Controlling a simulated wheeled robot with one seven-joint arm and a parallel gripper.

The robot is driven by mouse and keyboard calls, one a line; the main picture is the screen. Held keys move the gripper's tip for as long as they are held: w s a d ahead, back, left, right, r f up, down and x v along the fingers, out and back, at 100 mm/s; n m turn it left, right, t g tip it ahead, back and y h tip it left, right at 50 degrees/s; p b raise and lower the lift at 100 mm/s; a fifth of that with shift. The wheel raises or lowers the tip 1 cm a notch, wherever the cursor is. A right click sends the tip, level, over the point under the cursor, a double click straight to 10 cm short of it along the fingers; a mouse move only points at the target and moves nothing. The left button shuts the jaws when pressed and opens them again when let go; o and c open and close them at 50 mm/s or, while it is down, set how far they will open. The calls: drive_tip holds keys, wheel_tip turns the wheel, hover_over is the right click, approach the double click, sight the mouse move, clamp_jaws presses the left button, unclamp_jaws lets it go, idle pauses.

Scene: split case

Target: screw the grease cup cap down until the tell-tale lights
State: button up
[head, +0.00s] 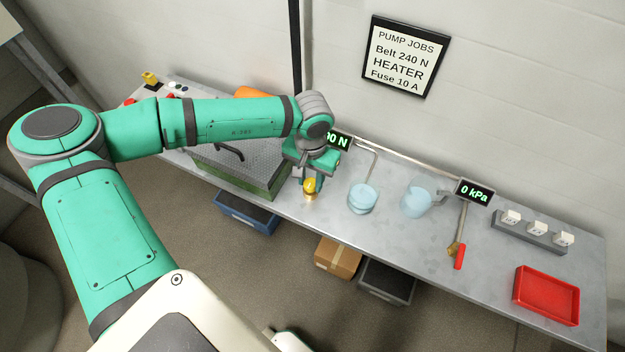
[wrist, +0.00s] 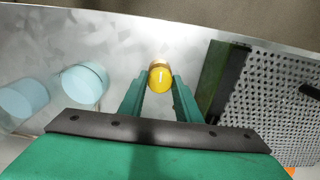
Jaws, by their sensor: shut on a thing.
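The yellow grease cup cap (head: 309,186) sits at the front edge of the bench, left of the two clear vessels. A brass-coloured part shows just under it in the head view. In the wrist view the cap (wrist: 160,77) lies between the fingertips. My gripper (head: 308,178) points down from above and is shut on the cap; its fingers (wrist: 160,84) stand on either side of it. I cannot make out a lit tell-tale on or near the cup.
Left is a perforated green-sided case (head: 240,160). Right stand a clear vessel (head: 362,199) and a jug (head: 416,202) with bluish contents. Beyond are a 0 kPa display (head: 473,193), a red-handled tool (head: 459,256), switches (head: 536,230) and a red tray (head: 545,296). An N display (head: 339,140) is partly hidden.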

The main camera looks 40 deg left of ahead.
drive_tip(key=shift+s+d, duration=0.1)
drive_tip(key=shift+w+m, duration=0.25)
drive_tip(key=shift+m, duration=0.05)
